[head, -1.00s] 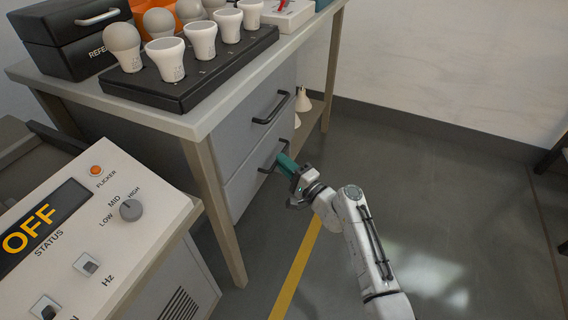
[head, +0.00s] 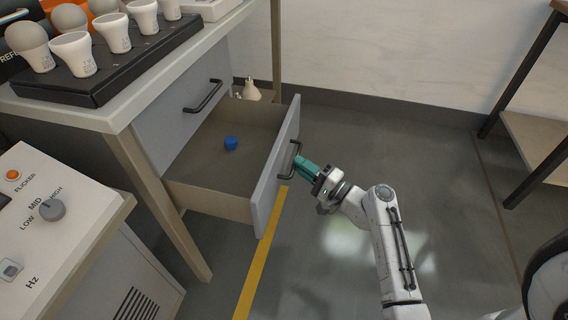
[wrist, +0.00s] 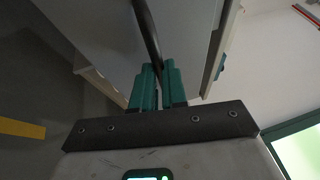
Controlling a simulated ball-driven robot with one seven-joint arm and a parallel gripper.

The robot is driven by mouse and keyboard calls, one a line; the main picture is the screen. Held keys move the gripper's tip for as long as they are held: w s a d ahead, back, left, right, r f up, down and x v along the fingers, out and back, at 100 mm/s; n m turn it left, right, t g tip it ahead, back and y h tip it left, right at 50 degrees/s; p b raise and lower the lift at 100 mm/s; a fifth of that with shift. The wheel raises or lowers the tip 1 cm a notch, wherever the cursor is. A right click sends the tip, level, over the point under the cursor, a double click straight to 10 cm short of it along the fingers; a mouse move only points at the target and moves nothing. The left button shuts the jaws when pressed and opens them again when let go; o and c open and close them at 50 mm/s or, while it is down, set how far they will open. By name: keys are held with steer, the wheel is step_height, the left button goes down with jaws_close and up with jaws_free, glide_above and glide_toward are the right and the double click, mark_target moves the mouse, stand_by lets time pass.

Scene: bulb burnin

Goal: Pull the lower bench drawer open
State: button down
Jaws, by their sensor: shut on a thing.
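The lower bench drawer (head: 275,172) stands well out from the bench, with its inside in view. A small blue object (head: 231,143) lies on the drawer floor. The dark bar handle (head: 290,160) is on the drawer's grey front. My gripper (head: 301,165) has teal fingers and is at this handle, outside the drawer front. In the wrist view the handle (wrist: 147,35) runs down between the two teal fingers (wrist: 158,88), which are shut on it. The fingers hide part of the handle.
The upper drawer (head: 183,93) is shut. A black tray (head: 95,83) with several bulbs stands on the bench top. A control box (head: 60,215) is at the left. A shelf stand (head: 540,140) is at the right. Grey floor with a yellow line (head: 258,262) is open around my arm.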

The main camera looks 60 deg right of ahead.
steer(key=s+d, duration=0.2)
steer(key=s, duration=0.4)
steer(key=shift+s+d, duration=0.15)
steer(key=shift+s, duration=0.1)
steer(key=shift+f, duration=0.1)
steer(key=c, duration=1.2)
jaws_free()
steer(key=shift+o, duration=0.2)
steer(key=s+f+p, duration=0.1)
steer(key=s, duration=0.9)
steer(key=shift+s+a+f+p, duration=0.25)
steer(key=shift+s+f+p, duration=0.05)
steer(key=shift+f, duration=0.1)
